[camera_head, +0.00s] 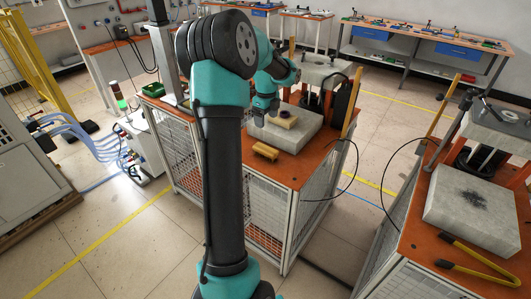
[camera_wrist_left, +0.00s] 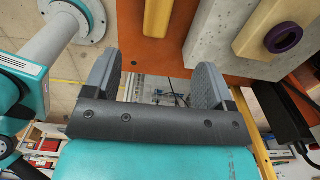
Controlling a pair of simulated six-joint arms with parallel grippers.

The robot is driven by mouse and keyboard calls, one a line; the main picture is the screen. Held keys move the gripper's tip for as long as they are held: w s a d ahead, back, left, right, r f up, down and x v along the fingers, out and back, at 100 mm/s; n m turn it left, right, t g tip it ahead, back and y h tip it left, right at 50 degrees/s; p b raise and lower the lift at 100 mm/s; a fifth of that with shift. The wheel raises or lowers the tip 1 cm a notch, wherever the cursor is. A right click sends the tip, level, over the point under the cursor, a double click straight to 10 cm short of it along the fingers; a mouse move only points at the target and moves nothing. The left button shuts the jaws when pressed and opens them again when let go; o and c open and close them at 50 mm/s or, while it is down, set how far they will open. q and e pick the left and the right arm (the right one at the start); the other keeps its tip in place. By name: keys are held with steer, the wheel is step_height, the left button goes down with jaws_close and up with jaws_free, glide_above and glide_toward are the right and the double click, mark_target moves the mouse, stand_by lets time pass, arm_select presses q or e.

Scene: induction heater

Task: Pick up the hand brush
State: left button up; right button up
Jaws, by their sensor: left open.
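A yellow-tan piece that looks like the hand brush (camera_head: 265,151) lies on the orange bench top, in front of the grey block. Its bristles cannot be made out. In the left wrist view, a tan piece (camera_wrist_left: 158,18), likely the same one, shows at the top edge, cut off by the frame. My left gripper (camera_head: 262,113) is above the bench near the grey block, behind and above the tan piece, partly hidden by my arm. In the left wrist view, its two fingers (camera_wrist_left: 155,82) are wide apart with nothing between them. My right gripper is not in view.
A grey block (camera_head: 294,131) on the bench bears a tan block with a dark ring (camera_head: 285,117). A yellow post (camera_head: 352,100) and black cable stand at the right. A second orange bench (camera_head: 440,250) with a grey block and yellow-handled tongs is further right.

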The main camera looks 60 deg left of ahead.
arm_select(q)
glide_toward(266, 148)
step_height(266, 148, down, 5)
steer(key=shift+f, duration=0.2)
stand_by(0.3)
steer(key=shift+f, duration=2.6)
steer(key=c, duration=1)
